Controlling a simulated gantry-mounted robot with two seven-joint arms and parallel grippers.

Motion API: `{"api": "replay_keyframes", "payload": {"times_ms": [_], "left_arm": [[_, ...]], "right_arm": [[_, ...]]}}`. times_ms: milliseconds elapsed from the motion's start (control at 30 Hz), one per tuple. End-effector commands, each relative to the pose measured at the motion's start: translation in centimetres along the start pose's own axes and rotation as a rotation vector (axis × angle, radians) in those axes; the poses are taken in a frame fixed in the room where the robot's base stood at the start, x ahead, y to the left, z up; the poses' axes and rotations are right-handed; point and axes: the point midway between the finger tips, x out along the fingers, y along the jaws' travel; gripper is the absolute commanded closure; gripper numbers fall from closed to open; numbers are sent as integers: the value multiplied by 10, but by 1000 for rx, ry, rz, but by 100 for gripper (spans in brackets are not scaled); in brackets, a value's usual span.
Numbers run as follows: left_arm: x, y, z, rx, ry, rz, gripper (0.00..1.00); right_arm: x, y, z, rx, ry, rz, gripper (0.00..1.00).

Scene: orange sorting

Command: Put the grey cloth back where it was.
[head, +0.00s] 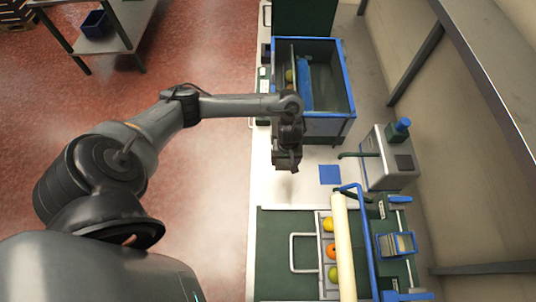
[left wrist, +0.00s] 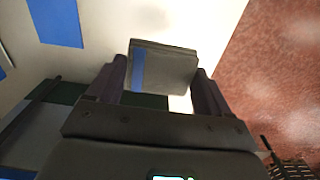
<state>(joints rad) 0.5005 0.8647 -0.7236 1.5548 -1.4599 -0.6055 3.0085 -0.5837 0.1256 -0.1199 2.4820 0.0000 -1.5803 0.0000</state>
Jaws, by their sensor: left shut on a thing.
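The grey cloth (left wrist: 170,69) shows in the left wrist view as a folded, flat piece with a blue stripe near its left side. My left gripper (left wrist: 160,78) is shut on it, one dark finger at each side. In the head view my left gripper (head: 287,163) hangs over the white bench (head: 283,190), left of a flat blue square (head: 330,174). The cloth cannot be made out there, behind the gripper. A blue patch (left wrist: 55,22) also shows on the white surface in the left wrist view. My right gripper is not in view.
A blue-rimmed crate (head: 352,90) stands behind the gripper. A grey machine (head: 392,165) stands right of the blue square. Nearer are a fruit tray (head: 325,217), a pale roller (head: 343,245) and a small blue basket (head: 381,247). White bench around the square is clear.

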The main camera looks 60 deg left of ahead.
Motion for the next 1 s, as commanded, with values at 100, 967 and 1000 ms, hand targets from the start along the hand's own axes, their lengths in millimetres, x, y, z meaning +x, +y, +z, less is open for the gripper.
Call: {"api": "replay_keyframes", "payload": {"times_ms": [100, 967, 1000], "left_arm": [[16, -8, -11, -1, 3, -1, 53], [79, -65, -89, 0, -1, -1, 53], [84, -66, -89, 0, -2, -1, 53]], "right_arm": [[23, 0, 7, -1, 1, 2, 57], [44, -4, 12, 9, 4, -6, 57], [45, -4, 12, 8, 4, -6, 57]]}}
